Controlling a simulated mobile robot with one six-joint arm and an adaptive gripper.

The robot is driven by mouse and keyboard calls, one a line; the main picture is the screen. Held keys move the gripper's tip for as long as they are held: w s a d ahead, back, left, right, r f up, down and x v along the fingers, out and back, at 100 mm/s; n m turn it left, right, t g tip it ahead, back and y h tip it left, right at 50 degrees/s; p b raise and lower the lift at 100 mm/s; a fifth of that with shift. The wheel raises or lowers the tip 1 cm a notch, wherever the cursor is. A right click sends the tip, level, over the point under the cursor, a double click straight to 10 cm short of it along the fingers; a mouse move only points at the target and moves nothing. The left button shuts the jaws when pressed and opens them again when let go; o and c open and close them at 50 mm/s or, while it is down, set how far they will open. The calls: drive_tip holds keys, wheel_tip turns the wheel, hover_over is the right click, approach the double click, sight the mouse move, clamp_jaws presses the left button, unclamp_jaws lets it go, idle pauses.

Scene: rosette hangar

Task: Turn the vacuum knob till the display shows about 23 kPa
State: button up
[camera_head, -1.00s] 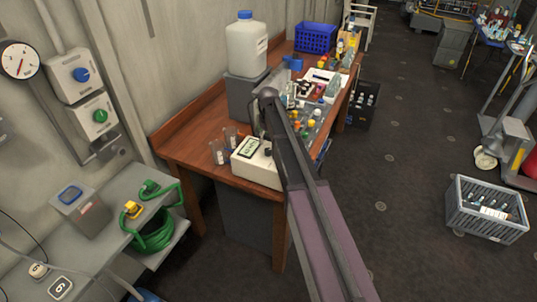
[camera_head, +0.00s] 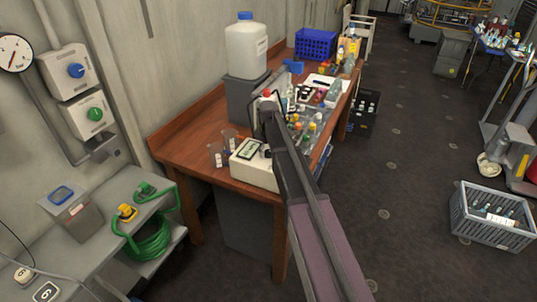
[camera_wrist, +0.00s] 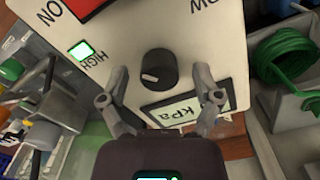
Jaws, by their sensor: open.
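In the wrist view the vacuum unit's white panel (camera_wrist: 222,55) fills the upper middle, with its lettering upside down. A black round knob (camera_wrist: 157,70) with a pale pointer mark sits on it. Below is the kPa display (camera_wrist: 185,108), partly covered by my right finger; its number is not readable. My gripper (camera_wrist: 160,76) is open, one finger on each side of the knob, with gaps to it. In the head view a white unit with a greenish display (camera_head: 253,174) stands at the bench's near end; my arm hides the gripper there.
A lit green lamp (camera_wrist: 82,50) by HIGH and a red part are on the panel. Beakers (camera_head: 222,150) stand left of the unit on the wooden bench (camera_head: 180,140). Bottles and trays crowd the bench beyond. A grey crate (camera_head: 490,228) stands on open floor at right.

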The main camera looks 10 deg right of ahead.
clamp_jaws()
idle(0.3)
drive_tip(key=shift+m, duration=0.4)
drive_tip(key=m, duration=0.9)
drive_tip(key=shift+s, duration=0.1)
drive_tip(key=shift+m, duration=0.3)
idle(0.4)
